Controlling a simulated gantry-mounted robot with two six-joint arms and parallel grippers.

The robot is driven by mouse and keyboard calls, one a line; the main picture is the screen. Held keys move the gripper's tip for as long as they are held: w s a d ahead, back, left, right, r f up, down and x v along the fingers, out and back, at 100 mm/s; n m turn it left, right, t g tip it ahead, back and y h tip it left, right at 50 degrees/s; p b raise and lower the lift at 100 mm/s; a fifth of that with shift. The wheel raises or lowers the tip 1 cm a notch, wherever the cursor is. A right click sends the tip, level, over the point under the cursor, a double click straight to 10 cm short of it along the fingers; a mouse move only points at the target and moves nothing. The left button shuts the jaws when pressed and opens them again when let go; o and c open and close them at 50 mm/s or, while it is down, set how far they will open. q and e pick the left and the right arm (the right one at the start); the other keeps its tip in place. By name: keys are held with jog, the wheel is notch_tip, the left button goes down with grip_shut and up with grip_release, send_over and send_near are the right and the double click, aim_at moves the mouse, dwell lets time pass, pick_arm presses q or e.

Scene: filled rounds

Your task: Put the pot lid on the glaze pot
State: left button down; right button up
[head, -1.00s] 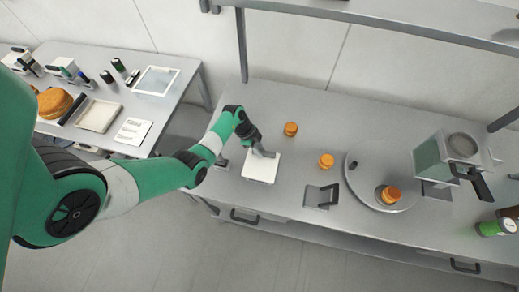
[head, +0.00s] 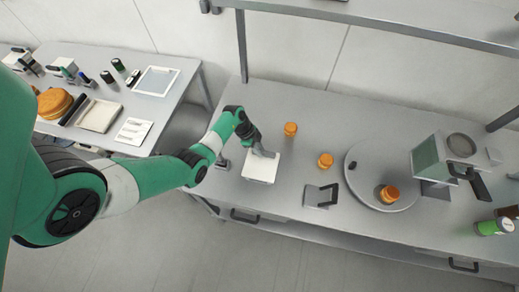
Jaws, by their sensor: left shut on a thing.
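My left gripper (head: 265,152) is shut at the rear edge of a white square piece (head: 261,170) on the steel table. The piece looks like the pot lid, but its shape and the grip are partly hidden by the fingers. I cannot tell for sure which thing is the glaze pot. A grey, square-sided vessel (head: 428,158) with a round top and a dark handle stands at the right. My right gripper is not in view.
Orange rounds stand on the table, one at the back (head: 290,129) and one nearer (head: 325,160). Another (head: 389,195) sits on a round grey plate (head: 367,165). A dark-handled grey tool (head: 318,197) lies between. A green-labelled container (head: 489,227) is far right. A shelf (head: 400,27) overhangs the back.

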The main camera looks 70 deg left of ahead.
pick_arm(q)
jog(key=shift+f, duration=0.2)
dwell(0.3)
jog(key=shift+c, duration=0.9)
grip_release()
notch_tip(320, 180, up, 7)
jog(key=p, duration=0.8)
